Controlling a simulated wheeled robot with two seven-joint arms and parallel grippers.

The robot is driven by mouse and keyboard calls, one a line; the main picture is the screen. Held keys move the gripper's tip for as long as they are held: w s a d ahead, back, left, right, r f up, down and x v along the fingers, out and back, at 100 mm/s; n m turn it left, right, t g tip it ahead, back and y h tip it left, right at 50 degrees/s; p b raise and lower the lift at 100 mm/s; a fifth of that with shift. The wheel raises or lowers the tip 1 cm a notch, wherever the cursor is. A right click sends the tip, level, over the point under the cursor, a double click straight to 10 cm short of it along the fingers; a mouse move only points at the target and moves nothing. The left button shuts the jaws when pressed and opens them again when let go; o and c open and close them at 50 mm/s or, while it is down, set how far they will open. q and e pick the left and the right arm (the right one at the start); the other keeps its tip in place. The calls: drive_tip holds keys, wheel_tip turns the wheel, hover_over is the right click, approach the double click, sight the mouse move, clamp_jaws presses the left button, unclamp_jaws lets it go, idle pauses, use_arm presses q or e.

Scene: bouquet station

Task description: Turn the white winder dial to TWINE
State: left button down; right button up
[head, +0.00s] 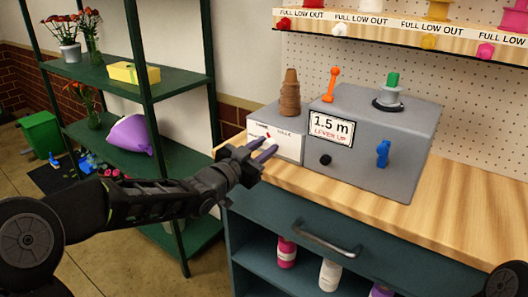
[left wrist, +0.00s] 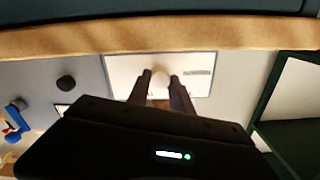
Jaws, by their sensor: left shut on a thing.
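The white winder dial (left wrist: 160,78) sits on a white label panel (head: 290,152) on the front of the grey box at the left of the bench. In the left wrist view the dial is between the two fingertips of my left gripper (head: 264,149), which is shut on it. In the head view the fingers reach the panel from the left and hide most of the dial. A small red mark (head: 268,136) shows just above the fingers. Printed words stand along the panel's top, too small to read surely, so the dial's setting cannot be told. My right gripper is out of view.
Right of the panel, a larger grey box (head: 372,150) carries a "1.5 m LEVER UP" sign (head: 331,128), an orange lever (head: 331,84), a black knob (head: 325,160) and a blue knob (head: 383,153). Brown stacked pots (head: 289,92) stand above the panel. The bench front right (head: 470,220) is clear.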

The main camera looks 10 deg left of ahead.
use_arm(q)
drive_tip(key=c, duration=1.1)
unclamp_jaws()
drive_tip(key=shift+c, duration=0.2)
drive_tip(key=v, duration=0.8)
